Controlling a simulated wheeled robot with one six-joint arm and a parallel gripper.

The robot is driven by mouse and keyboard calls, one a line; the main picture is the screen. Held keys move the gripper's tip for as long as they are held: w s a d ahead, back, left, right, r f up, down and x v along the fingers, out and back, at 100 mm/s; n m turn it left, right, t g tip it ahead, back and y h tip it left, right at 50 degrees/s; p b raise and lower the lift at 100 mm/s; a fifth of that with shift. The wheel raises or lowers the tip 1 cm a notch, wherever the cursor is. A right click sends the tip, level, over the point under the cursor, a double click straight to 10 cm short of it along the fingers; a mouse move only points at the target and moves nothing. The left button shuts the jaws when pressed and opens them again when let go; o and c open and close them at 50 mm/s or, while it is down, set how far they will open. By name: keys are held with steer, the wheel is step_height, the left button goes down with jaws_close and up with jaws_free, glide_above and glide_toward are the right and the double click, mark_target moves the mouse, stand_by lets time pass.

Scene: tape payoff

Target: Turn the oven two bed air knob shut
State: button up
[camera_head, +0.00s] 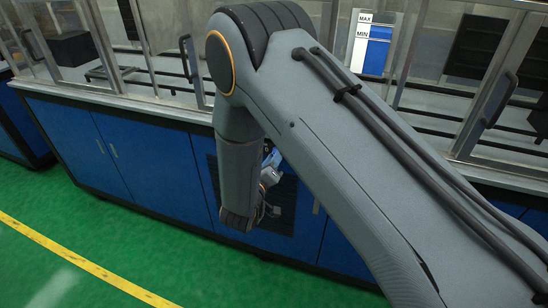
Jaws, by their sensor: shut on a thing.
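My arm crosses the middle of the head view and bends down in front of the blue cabinet. My gripper (269,178) shows only as small grey and blue parts, partly behind my forearm, in front of a dark panel (285,215) in the cabinet front. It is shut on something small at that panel. The thing held is too small and covered to make out. I cannot pick out the bed air knob or its angle, nor any label for oven two.
The blue cabinet (75,135) carries a grey top with glazed framed doors and dark handles (190,60). A MAX/MIN level gauge (375,45) stands behind. The green floor (110,225) with a yellow line (80,262) is clear at the lower left.

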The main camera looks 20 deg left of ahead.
steer(key=shift+a+r, duration=0.15)
steer(key=o, duration=1)
steer(key=shift+w, duration=0.1)
steer(key=s+b, duration=0.1)
steer(key=s, duration=0.7)
steer(key=shift+a+r, duration=0.2)
steer(key=shift+a, duration=0.1)
